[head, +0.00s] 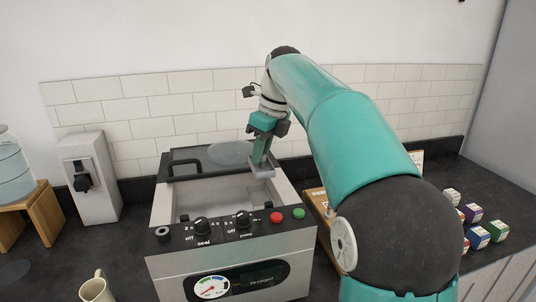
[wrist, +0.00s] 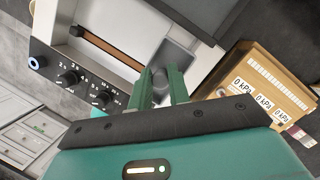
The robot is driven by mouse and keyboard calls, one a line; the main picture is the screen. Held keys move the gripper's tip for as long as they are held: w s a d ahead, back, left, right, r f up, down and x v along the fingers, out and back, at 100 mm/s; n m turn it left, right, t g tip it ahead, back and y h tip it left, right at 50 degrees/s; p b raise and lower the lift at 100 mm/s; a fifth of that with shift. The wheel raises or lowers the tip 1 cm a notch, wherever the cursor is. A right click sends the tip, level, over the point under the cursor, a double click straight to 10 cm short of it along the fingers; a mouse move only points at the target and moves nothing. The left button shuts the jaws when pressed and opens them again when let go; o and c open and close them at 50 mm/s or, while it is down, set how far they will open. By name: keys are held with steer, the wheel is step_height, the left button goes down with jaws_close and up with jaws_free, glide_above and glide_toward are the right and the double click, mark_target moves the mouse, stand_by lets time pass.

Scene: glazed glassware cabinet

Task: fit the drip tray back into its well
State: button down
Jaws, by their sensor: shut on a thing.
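The drip tray (head: 262,172) is a small grey rectangular piece under my gripper (head: 263,157), at the right side of the machine's open chamber. In the wrist view the drip tray (wrist: 177,57) lies just past the fingertips. My gripper (wrist: 161,80) is shut on a rounded grey part of it between two green fingers. The steel machine (head: 165,215) has a pale sunken chamber (head: 205,192). The tray overlaps the chamber's right rim in the head view; I cannot tell whether it touches. The well itself is not clearly distinguishable.
The machine's front panel has knobs (head: 203,226) and red and green buttons (head: 277,217). A dark-framed lid (head: 182,156) stands at the back. A wooden box with kPa labels (wrist: 268,90) is on the right. Small coloured boxes (head: 473,212) stand farther right. A mug (head: 96,289) is front left.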

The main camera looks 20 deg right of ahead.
steer(key=shift+w+a+f, duration=0.1)
steer(key=shift+w+f, duration=0.25)
steer(key=shift+w, duration=0.3)
steer(key=shift+w+a+f, duration=0.1)
steer(key=shift+w+f, duration=0.25)
steer(key=shift+w, duration=0.25)
steer(key=shift+f, duration=4.7)
steer(key=c, duration=1.2)
jaws_free()
steer(key=shift+c, duration=0.2)
steer(key=shift+d, duration=0.1)
steer(key=shift+o, duration=0.3)
steer(key=shift+d, duration=0.25)
